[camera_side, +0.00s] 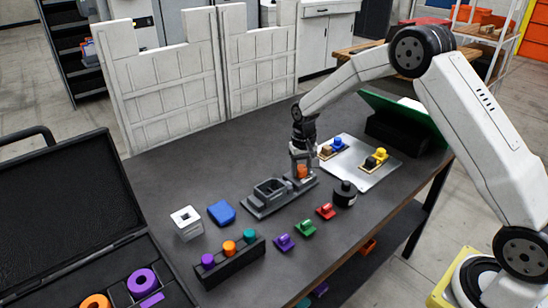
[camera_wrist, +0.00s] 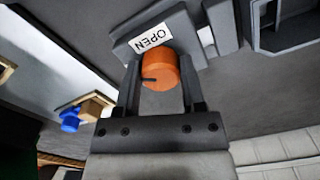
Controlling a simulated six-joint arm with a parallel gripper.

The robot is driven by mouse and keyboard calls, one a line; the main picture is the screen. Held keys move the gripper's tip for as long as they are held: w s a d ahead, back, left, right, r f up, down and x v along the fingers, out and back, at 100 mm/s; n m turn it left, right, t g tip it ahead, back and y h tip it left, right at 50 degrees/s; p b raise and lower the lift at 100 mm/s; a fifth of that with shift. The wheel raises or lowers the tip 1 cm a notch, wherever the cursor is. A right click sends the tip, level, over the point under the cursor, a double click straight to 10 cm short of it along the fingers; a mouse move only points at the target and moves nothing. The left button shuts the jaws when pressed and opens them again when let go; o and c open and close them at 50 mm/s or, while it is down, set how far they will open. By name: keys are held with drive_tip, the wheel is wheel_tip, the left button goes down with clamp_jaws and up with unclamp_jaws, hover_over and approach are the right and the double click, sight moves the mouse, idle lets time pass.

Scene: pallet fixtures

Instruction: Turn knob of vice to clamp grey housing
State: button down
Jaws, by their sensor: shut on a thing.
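The grey vice (camera_side: 262,200) stands near the middle of the dark table. Its orange knob (camera_wrist: 160,71) sits between the two fingers of my gripper (camera_wrist: 161,85) in the wrist view, with a dark mark line on its face. My gripper (camera_side: 301,165) is shut on the knob and points down at the vice's right end in the side view. A white label reading OPEN (camera_wrist: 150,38) is on the vice beside the knob. The grey housing (camera_side: 270,187) appears as an open box shape between the vice jaws; its edge shows in the wrist view (camera_wrist: 285,28).
A metal plate (camera_side: 365,183) with small blue and yellow parts lies right of the vice.

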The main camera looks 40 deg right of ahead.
sight(303, 168)
drive_tip(key=n, duration=0.3)
drive_tip(key=shift+n, duration=0.3)
drive_tip(key=shift+d+n, duration=0.1)
drive_tip(key=shift+n, duration=1.8)
drive_tip(key=shift+c, duration=1)
unclamp_jaws()
drive_tip(key=shift+r, duration=0.15)
drive_tip(key=shift+r, duration=3.8)
drive_tip(key=shift+s, duration=0.1)
drive_tip(key=s+a+m+t, duration=0.1)
drive_tip(key=s+a, duration=0.2)
drive_tip(key=s, duration=0.8)
drive_tip(key=s+a+m+t, duration=0.1)
drive_tip(key=s+a+m, duration=0.1)
drive_tip(key=s, duration=1)
drive_tip(key=shift+s+a+f+t, duration=0.15)
drive_tip(key=shift+a+f+t, duration=0.15)
drive_tip(key=shift+a, duration=0.55)
